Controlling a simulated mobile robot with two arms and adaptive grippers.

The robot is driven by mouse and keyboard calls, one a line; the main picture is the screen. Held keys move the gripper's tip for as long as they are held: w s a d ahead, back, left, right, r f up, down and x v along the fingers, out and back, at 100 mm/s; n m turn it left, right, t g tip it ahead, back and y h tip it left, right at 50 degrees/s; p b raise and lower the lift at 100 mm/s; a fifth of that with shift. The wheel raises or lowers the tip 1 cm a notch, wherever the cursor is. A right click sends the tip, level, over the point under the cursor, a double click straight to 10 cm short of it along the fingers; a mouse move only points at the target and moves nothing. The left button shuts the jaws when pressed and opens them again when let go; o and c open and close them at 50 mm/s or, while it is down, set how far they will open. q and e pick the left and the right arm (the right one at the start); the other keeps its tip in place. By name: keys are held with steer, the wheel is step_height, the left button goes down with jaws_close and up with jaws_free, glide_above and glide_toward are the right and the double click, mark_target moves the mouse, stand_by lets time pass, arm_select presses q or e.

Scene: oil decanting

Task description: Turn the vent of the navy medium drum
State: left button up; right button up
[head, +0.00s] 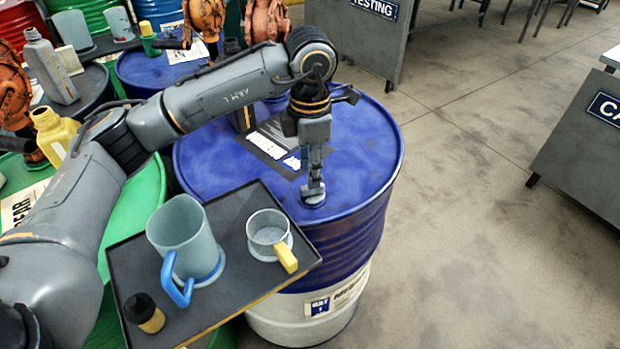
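The navy drum (215,165) stands upright in the middle of the head view, with a white band and label low on its side. My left gripper (313,186) points straight down at the near right part of its lid. Its fingertips are at a small round grey vent (314,201) and cover most of it. The fingers look close together from this side, but I cannot tell whether they are shut on the vent. My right gripper is not in view.
A dark tray (228,293) in front of the drum holds a blue-handled jug (182,235), a strainer cup (267,230) and a small black-capped bottle (143,312). A green drum (150,192) and other drums crowd the left. The floor (480,230) at right is clear.

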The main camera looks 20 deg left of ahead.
arm_select(q)
step_height(320, 180, up, 8)
steer(key=shift+f, duration=0.15)
stand_by(0.5)
